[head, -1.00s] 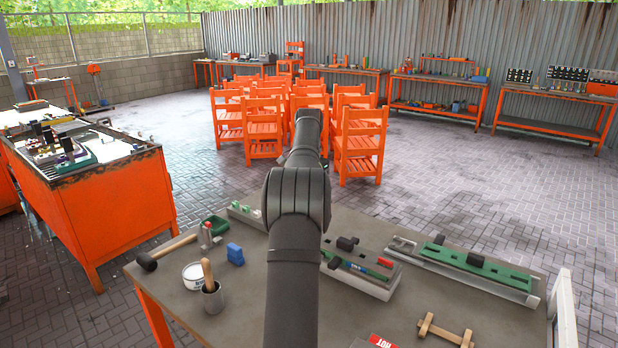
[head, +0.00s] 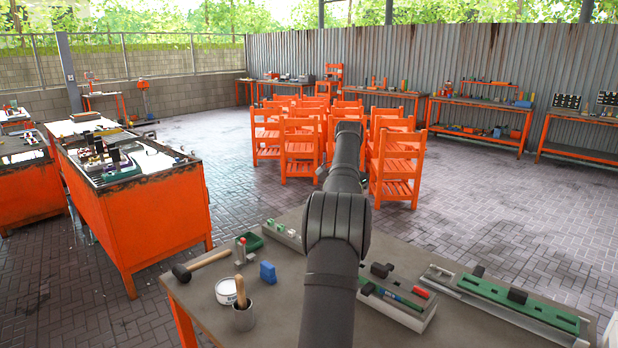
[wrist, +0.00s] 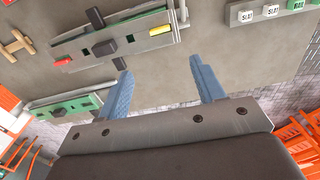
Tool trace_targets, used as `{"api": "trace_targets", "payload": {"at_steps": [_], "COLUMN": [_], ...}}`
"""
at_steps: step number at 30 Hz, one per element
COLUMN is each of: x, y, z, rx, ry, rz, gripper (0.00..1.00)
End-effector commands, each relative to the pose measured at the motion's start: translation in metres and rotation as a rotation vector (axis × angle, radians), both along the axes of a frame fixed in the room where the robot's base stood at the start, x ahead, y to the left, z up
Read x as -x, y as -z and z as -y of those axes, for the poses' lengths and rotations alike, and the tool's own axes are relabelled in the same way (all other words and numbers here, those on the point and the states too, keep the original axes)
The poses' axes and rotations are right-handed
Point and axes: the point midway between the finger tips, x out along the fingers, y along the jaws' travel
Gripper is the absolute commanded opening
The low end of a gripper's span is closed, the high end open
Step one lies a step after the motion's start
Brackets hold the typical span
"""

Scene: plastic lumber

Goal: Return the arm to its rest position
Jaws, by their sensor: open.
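My arm (head: 337,225) reaches forward over the grey workbench (head: 195,300) in the head view, and its far end hides my gripper there. In the wrist view my gripper (wrist: 160,67) is open, with two blue fingers apart and nothing between them. It hangs above the bench, beside a grey-and-green fixture (wrist: 135,22) with a dark block, a red piece and a yellow piece. I cannot tell the exact height.
A mallet (head: 200,264), white tin (head: 228,291), brush cup (head: 243,317) and blue block (head: 268,272) lie left of my arm. A long green fixture (head: 540,308) lies right. Orange chairs (head: 300,148) stand beyond; paved floor lies open on both sides.

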Motion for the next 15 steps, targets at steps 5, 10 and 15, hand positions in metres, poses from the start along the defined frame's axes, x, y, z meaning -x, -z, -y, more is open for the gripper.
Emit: {"api": "trace_targets", "payload": {"at_steps": [5,10,15], "x": [0.001,0.001,0.001], "y": [0.033,0.068,0.102], "z": [0.0,0.0,0.0], "rx": [-0.001,-0.001,-0.001], "ry": [0.0,0.0,0.0], "rz": [-0.005,-0.004,-0.005], "gripper": [0.62,0.62,0.62]}}
